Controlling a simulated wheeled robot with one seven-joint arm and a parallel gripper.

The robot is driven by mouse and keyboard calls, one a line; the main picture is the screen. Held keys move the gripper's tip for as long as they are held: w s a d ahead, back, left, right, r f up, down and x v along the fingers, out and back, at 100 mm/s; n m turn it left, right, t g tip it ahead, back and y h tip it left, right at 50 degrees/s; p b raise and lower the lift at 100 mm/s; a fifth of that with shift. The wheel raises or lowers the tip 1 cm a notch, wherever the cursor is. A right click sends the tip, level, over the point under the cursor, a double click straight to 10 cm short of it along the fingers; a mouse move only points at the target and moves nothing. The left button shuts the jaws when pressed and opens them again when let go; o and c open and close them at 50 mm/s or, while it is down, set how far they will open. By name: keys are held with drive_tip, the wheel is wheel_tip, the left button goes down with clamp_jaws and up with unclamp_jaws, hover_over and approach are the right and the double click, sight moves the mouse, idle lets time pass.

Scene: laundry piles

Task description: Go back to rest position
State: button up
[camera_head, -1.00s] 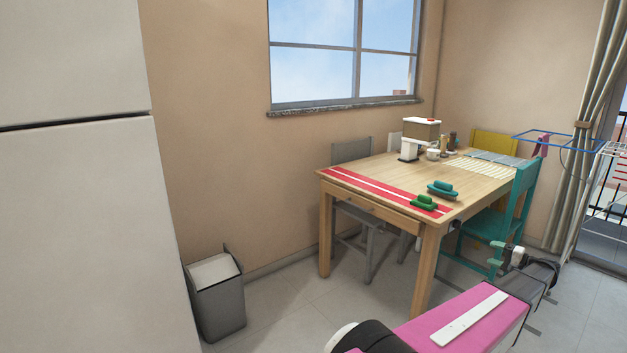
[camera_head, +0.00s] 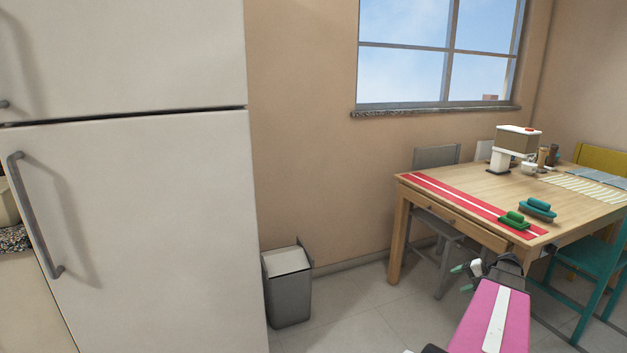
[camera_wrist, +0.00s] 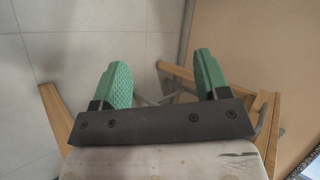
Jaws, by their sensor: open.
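My gripper (camera_head: 466,277) is at the lower right of the head view, at the end of my pink arm, in front of the table's near side and below its top. In the wrist view its two green fingers (camera_wrist: 160,82) stand wide apart with nothing between them. Floor tiles and wooden legs show beyond them.
A wooden table (camera_head: 477,190) with a red runner (camera_head: 450,196) and brushes stands at the right. Grey (camera_head: 437,156) and teal (camera_head: 606,270) chairs surround it. A grey bin (camera_head: 288,290) stands beside the white fridge (camera_head: 150,220). Floor between bin and table is clear.

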drive_tip(key=s+a+n+g+h, duration=0.2)
drive_tip(key=a+n, duration=0.1)
drive_tip(key=a, duration=1)
drive_tip(key=s+a+f+n+g+h, duration=0.1)
drive_tip(key=s+a+n+g+h, duration=0.1)
drive_tip(key=a, duration=1.1)
drive_tip(key=s+a+n+g+h, duration=0.1)
drive_tip(key=s+a+n+h, duration=0.2)
drive_tip(key=a, duration=1)
drive_tip(key=shift+s+f+n+g+h, duration=0.3)
drive_tip(key=shift+s+f+g+h, duration=0.1)
drive_tip(key=shift+s+h, duration=0.25)
